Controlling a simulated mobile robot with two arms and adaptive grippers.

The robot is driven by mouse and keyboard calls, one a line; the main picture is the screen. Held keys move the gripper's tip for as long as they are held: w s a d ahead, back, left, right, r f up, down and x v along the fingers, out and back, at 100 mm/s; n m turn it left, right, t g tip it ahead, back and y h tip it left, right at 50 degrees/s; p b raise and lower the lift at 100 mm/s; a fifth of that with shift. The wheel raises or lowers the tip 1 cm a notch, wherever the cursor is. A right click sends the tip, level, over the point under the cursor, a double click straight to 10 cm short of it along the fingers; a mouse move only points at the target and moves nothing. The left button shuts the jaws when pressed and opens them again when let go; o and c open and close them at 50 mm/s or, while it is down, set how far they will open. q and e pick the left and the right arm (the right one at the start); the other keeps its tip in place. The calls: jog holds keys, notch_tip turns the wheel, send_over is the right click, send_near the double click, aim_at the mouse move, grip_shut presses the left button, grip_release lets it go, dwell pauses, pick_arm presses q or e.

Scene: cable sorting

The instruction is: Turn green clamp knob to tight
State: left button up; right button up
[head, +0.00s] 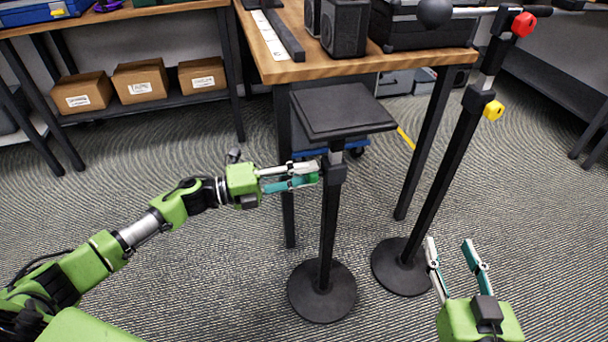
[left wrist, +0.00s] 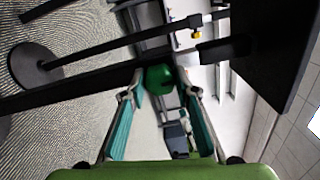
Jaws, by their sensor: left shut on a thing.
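The green clamp knob (head: 313,178) sits on the left side of the collar of a black stand with a flat square top (head: 339,108). My left gripper (head: 317,173) reaches it from the left, with its fingers around the knob. In the left wrist view the green knob (left wrist: 160,79) lies between the two fingertips (left wrist: 158,84). The gripper is shut on the knob; its fingers partly hide it in the head view. My right gripper (head: 451,243) is open and empty at the lower right, apart from any stand.
A second stand (head: 447,165) with a yellow knob (head: 493,110) and a red knob (head: 523,24) stands to the right. A wooden table (head: 290,69) with black speakers (head: 345,28) is behind. Cardboard boxes (head: 140,82) sit on a shelf. The carpet at lower left centre is clear.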

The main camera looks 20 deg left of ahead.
pick_arm(q)
jog(key=o, duration=1.1)
jog(key=shift+a, duration=0.1)
jog(key=v, duration=1.2)
